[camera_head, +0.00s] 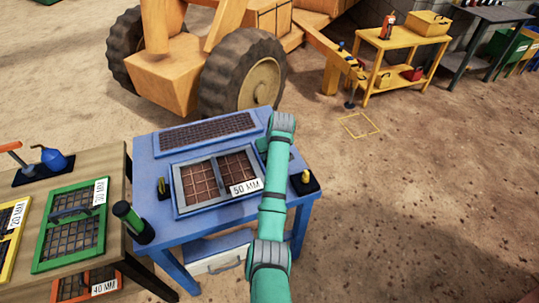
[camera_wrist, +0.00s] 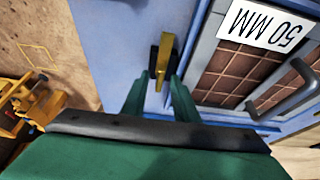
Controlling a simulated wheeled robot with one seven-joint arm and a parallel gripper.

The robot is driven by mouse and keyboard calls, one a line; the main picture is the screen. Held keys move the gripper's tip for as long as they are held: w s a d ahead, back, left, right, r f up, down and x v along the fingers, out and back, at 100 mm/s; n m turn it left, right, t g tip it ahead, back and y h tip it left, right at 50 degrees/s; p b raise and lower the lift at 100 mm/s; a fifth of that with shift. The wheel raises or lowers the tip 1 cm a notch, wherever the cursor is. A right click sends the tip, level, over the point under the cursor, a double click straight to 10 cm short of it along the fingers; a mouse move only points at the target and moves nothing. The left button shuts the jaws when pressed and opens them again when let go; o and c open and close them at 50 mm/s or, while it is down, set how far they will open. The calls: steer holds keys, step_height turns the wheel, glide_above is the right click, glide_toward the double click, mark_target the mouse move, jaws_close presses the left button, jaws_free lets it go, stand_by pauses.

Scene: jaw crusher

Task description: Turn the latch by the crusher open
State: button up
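The yellow latch (camera_wrist: 163,62) sits on a small black plate on the blue crusher frame (camera_wrist: 110,25), beside the screen labelled 50 MM (camera_wrist: 262,29). In the wrist view my gripper (camera_wrist: 158,93) is open, with its green fingers apart and the lower end of the latch between their tips. I cannot tell whether they touch it. In the head view my gripper (camera_head: 272,143) is over the right side of the blue frame, its fingers mostly hidden by my arm.
A similar yellow fitting (camera_head: 162,188) is on the frame's left side. The screen has a grey handle (camera_wrist: 286,92). A table with a green screen (camera_head: 70,228) stands left, a wheeled machine (camera_head: 243,75) behind, a yellow shelf (camera_head: 403,45) back right. Ground at right is clear.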

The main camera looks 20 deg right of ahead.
steer(key=v, duration=1)
steer(key=shift+r, duration=0.4)
steer(key=shift+s, duration=0.1)
